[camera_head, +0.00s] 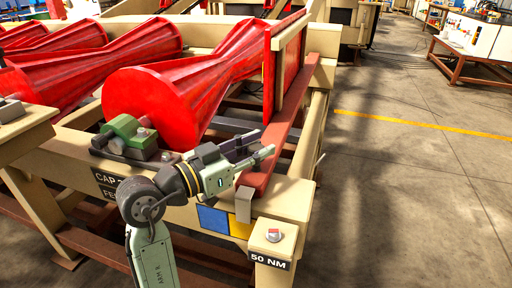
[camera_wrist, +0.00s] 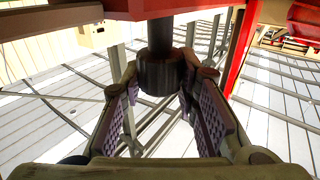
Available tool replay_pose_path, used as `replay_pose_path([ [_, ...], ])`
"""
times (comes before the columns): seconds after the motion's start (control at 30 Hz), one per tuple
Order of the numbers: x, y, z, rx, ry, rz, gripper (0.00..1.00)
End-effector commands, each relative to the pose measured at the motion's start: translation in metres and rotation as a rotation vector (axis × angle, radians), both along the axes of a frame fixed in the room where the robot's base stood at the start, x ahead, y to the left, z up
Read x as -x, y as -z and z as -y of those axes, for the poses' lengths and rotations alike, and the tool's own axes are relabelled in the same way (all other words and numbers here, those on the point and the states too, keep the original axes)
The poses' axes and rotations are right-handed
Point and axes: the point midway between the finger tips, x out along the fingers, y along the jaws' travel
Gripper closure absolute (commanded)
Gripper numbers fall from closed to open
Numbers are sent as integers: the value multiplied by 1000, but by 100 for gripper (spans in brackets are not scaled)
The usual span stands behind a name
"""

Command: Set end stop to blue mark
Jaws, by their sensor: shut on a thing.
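The end stop appears to be the long red bar (camera_head: 284,128) with an upright beige and red plate (camera_head: 287,62) on it. A grey tab (camera_head: 243,204) hangs at its near end, over the yellow mark (camera_head: 239,227). The blue mark (camera_head: 212,219) is just left of the yellow one on the beige front beam. My gripper (camera_head: 259,147) reaches in from the left at the bar's near end. In the wrist view, my gripper (camera_wrist: 160,100) has a dark round knob (camera_wrist: 158,74) between its fingers, under a red part. The knob is hidden in the head view.
A large red roller (camera_head: 160,100) lies behind my gripper, with a green bearing block (camera_head: 127,135) at its near end. A post labelled 50 NM (camera_head: 270,245) with a red button stands at the front right. Open floor (camera_head: 410,200) lies to the right.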

Motion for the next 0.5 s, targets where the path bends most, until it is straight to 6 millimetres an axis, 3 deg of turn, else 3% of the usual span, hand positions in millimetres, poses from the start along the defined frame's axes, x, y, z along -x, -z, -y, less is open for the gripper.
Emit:
replay_pose_path([
  [0.27, -3, 1, -7, 0, -1, -2, 100],
  [0.5, -19, 2, -56, 3, -6, -3, 100],
])
